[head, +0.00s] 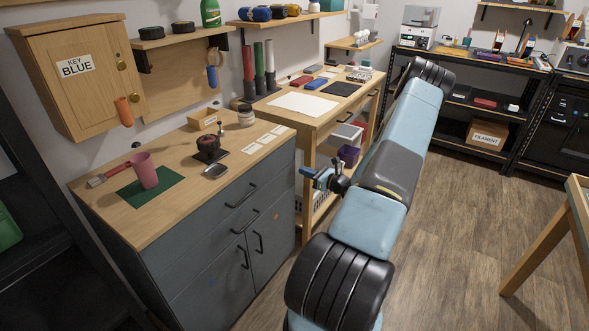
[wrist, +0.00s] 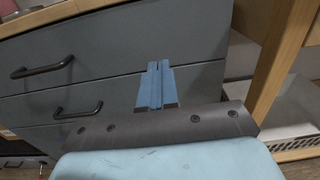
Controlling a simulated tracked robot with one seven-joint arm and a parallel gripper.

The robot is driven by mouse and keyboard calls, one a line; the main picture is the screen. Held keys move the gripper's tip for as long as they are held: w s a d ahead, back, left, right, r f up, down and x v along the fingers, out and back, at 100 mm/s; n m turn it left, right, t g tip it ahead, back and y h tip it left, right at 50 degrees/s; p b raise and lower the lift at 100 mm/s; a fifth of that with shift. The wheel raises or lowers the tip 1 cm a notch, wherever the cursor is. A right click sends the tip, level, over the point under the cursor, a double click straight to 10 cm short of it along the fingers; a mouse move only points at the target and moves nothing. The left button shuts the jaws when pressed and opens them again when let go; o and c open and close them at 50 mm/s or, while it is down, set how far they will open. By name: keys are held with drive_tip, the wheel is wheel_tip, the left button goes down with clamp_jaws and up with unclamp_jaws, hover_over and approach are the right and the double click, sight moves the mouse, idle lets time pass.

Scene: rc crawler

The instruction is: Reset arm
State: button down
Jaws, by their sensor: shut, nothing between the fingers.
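My gripper (head: 308,172) sticks out to the left from the middle of my blue and black arm. It is in front of the right end of the grey cabinet (head: 225,232), apart from it as far as I can tell. In the wrist view my gripper (wrist: 158,66) shows two blue fingers shut together with nothing between them. Behind them are the grey drawer fronts (wrist: 115,55) of the cabinet. My arm runs from the bottom middle to the upper right of the head view and hides part of the wooden workbench (head: 316,118).
A pink cup (head: 146,170) stands on a green mat (head: 170,192) on the cabinet top. A wooden key box (head: 75,85) hangs on the wall. Black shelves (head: 470,100) stand at the back. A wooden table leg (head: 535,257) stands at right. The floor (head: 450,215) between is clear.

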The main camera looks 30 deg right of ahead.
drive_tip(key=shift+v, duration=1.95)
drive_tip(key=s+a+r+n+g+y, duration=0.3)
drive_tip(key=a+r+n+g, duration=1.2)
drive_tip(key=a+r, duration=0.9)
drive_tip(key=s+a+r+n+t+h, duration=0.2)
drive_tip(key=s+a+r+n+h, duration=0.3)
drive_tip(key=s+r+n, duration=0.3)
drive_tip(key=s+a+r+n+t+h, duration=0.2)
drive_tip(key=s+a+r+n+h, duration=0.2)
drive_tip(key=s+r+n, duration=0.4)
drive_tip(key=shift+s+a+r+n+h, duration=0.35)
drive_tip(key=shift+s+a+r, duration=0.4)
drive_tip(key=shift+s, duration=2.9)
